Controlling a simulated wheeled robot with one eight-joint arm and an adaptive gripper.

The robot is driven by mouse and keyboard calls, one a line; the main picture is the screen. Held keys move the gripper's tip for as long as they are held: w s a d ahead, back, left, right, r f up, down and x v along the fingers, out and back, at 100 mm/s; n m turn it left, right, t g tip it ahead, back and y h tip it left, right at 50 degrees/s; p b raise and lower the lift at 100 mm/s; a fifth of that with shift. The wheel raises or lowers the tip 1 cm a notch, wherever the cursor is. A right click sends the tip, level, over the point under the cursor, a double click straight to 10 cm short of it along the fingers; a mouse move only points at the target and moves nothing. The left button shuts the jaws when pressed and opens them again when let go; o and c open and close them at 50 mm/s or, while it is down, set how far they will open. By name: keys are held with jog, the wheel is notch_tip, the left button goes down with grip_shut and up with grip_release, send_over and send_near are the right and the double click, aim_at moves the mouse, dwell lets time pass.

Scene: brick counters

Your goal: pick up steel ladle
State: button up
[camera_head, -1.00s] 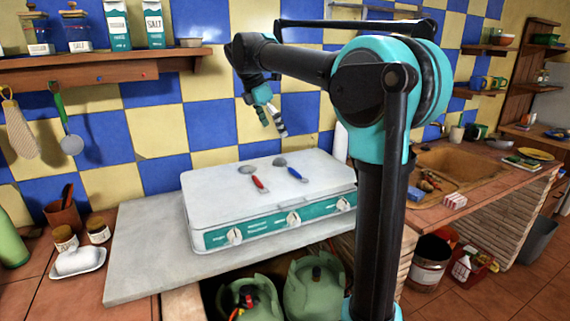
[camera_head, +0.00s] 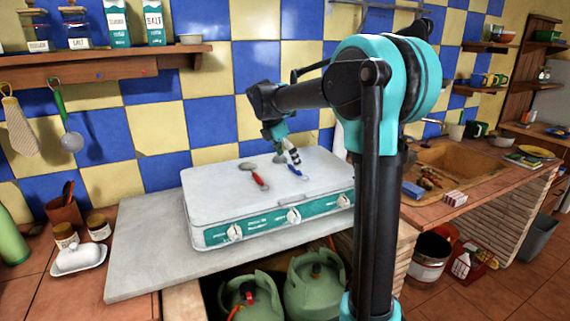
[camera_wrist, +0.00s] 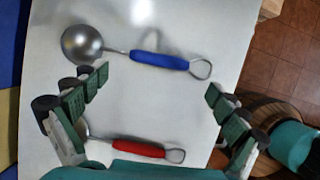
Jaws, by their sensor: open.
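Two steel ladles lie flat on the white stove lid (camera_head: 222,197). One has a blue handle (camera_wrist: 160,60) and a round, shiny bowl (camera_wrist: 82,43). In the head view, its blue handle (camera_head: 297,172) is partly covered by my gripper. The other has a red handle (camera_wrist: 137,149) and a bowl partly hidden by my left finger in the wrist view; it also shows in the head view (camera_head: 260,181). My gripper (camera_wrist: 155,84) is open and empty above the lid, pointing down. In the wrist view its fingertips are spread either side, just below the blue handle.
The tiled wall (camera_head: 160,170) rises close behind the stove. A shelf (camera_head: 100,65) with jars and cartons juts out at the upper left. A white butter dish (camera_head: 80,258) and small jars stand left of the grey slab (camera_head: 135,250). The sink (camera_head: 445,165) is to the right.

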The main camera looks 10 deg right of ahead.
aim_at(293, 169)
jog(key=x, duration=0.3)
jog(key=shift+f, duration=0.1)
jog(key=c, duration=1.4)
notch_tip(293, 169, up, 20)
jog(key=shift+r, duration=0.1)
